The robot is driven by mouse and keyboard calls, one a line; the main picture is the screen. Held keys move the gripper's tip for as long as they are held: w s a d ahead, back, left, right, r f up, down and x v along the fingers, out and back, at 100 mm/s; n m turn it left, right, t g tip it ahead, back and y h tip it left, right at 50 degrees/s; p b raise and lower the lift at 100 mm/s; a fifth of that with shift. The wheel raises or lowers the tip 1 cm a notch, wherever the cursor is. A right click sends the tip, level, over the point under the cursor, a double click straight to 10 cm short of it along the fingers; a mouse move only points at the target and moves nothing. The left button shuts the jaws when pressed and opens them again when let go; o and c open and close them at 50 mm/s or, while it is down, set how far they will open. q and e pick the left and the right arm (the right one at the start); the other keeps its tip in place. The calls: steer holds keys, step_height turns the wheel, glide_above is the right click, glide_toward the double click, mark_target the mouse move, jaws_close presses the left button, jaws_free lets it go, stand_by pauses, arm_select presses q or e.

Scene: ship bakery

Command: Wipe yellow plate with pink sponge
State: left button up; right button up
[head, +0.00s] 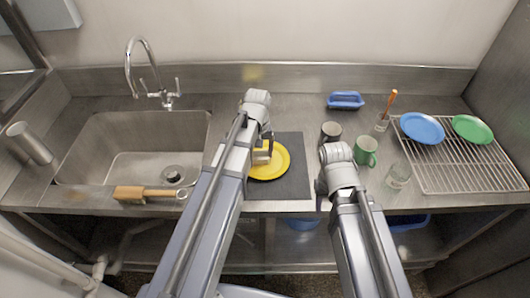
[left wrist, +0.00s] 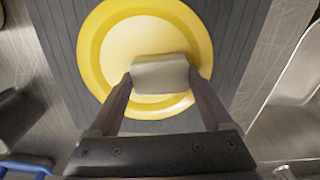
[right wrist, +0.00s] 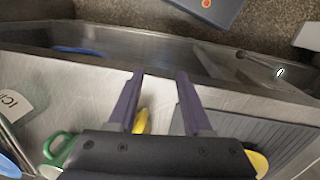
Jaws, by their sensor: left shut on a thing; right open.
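The yellow plate (head: 278,165) lies on a dark ribbed mat in the middle of the counter, and it shows large in the left wrist view (left wrist: 108,45). My left gripper (head: 264,155) is over the plate, shut on a pale grey block (left wrist: 160,74). The block looks grey, not pink, and overlaps the plate's centre and near side; whether it touches is unclear. My right gripper (right wrist: 158,82) is open over the counter's front, right of the mat. A small yellow thing (right wrist: 141,121) shows below it, partly hidden. No pink sponge is clearly visible.
A dark mug (head: 331,132), a green mug (head: 367,150) and a glass (head: 398,175) stand to the right. A wire rack (head: 460,170) holds a blue and a green plate. A sink (head: 95,150) and wooden-handled brush (head: 143,193) are left. A blue dish (head: 345,100) is behind.

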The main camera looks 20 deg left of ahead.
arm_select(q)
step_height(320, 180, up, 6)
steer(key=p, duration=0.6)
steer(key=shift+d, duration=0.1)
stand_by(0.3)
step_height(320, 180, up, 3)
steer(key=p, duration=0.3)
stand_by(0.3)
steer(key=shift+w, duration=0.15)
